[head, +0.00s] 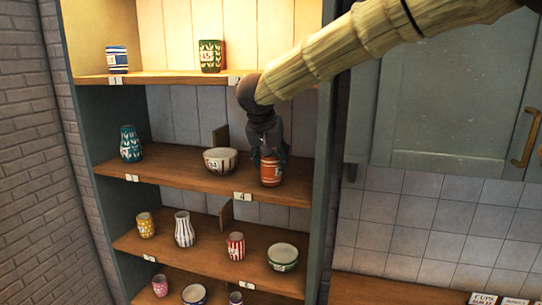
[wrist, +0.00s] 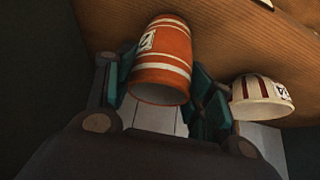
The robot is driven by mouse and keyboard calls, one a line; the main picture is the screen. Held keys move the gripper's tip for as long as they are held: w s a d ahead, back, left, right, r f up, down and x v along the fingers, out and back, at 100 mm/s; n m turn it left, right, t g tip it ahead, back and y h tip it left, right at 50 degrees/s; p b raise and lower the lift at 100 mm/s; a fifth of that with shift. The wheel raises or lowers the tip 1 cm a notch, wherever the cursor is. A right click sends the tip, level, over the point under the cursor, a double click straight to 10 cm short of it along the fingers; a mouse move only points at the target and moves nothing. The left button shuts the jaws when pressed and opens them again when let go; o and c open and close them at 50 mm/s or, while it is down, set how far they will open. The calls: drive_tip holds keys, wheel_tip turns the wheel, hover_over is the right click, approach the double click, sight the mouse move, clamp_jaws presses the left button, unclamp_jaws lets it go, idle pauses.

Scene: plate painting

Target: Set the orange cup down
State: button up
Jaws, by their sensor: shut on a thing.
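The orange cup (head: 270,172) with white bands is at the right end of the second shelf (head: 190,175) from the top in the head view. My gripper (head: 268,150) reaches down to it from above and is shut on it. In the wrist view the orange cup (wrist: 162,62) sits between the two teal fingers of my gripper (wrist: 165,90). The cup's lower end is at or very near the shelf board; I cannot tell whether it touches.
A striped bowl (head: 220,160) stands left of the cup on the same shelf, also in the wrist view (wrist: 262,97). A teal vase (head: 130,143) is farther left. A wooden divider (head: 222,135) stands behind the bowl. The cabinet's right side panel (head: 325,150) is close to the cup.

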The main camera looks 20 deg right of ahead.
drive_tip(key=shift+d+f, duration=0.1)
drive_tip(key=shift+d, duration=0.05)
drive_tip(key=o, duration=1.1)
drive_tip(key=shift+o, duration=0.2)
drive_tip(key=b+v, duration=0.3)
drive_tip(key=v, duration=0.4)
drive_tip(key=shift+r, duration=0.35)
drive_tip(key=shift+s, duration=0.15)
